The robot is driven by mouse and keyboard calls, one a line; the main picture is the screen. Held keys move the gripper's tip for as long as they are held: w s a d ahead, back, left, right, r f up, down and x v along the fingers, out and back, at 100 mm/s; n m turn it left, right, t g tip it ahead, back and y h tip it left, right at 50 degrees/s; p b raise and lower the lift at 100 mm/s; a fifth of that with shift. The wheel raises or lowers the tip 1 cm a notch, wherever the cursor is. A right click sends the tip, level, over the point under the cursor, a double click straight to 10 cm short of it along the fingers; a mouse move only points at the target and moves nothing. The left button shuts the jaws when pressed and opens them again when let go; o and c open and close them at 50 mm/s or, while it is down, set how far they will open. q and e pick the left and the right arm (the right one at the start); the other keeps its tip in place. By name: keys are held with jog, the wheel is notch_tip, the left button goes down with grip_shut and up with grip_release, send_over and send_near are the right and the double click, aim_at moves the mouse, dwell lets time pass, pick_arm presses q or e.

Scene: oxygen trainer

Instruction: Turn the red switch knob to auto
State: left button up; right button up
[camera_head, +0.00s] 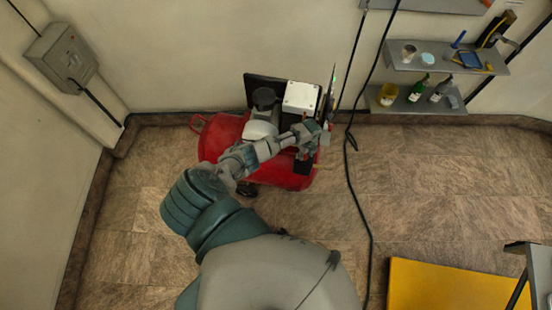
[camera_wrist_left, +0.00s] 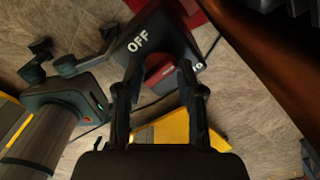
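The red switch knob (camera_wrist_left: 158,73) sits on a black switch box (camera_wrist_left: 150,45) with a white OFF label; the end of a second label shows beside it. My left gripper (camera_wrist_left: 160,66) is open, one finger on each side of the knob. Whether the fingers touch it cannot be told. In the head view my left gripper (camera_head: 305,150) is at the right side of the red compressor (camera_head: 220,138), and the knob is hidden there. What appears to be my right gripper (camera_wrist_left: 72,50) shows at the left of the wrist view, fingers apart and empty.
A white box (camera_head: 301,97) stands on the compressor. A black cable (camera_head: 354,180) hangs down the wall and runs over the floor. Wall shelves (camera_head: 440,60) hold bottles and tools. A yellow panel (camera_head: 445,287) lies at lower right.

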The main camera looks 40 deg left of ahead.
pick_arm(q)
jog(key=n, duration=0.3)
jog(key=shift+n, duration=0.3)
jog(key=n, duration=0.5)
jog(key=shift+r+p, duration=0.1)
jog(key=shift+p, duration=0.25)
notch_tip(320, 180, up, 17)
jog(key=p, duration=0.4)
jog(key=s+d+f+n+b, duration=0.1)
jog(key=s+d+f+b, duration=0.1)
jog(key=s+f, duration=0.35)
jog(key=s+d+f+n+t+b, duration=0.1)
jog(key=s+d+f+n+b, duration=0.1)
jog(key=f, duration=0.6)
jog(key=s+d+f+n+b, duration=0.1)
jog(key=s+f+b, duration=0.1)
jog(key=s+f, duration=0.35)
jog(key=s+d+f+n+b, duration=0.2)
jog(key=s+f, duration=0.5)
jog(key=s+d+f+n+b, duration=0.1)
jog(key=s+f+n+b, duration=0.1)
jog(key=s+f, duration=0.6)
jog(key=shift+d+f+n+t, duration=0.3)
jog(key=shift+d, duration=0.1)
jog(key=shift+w, duration=0.1)
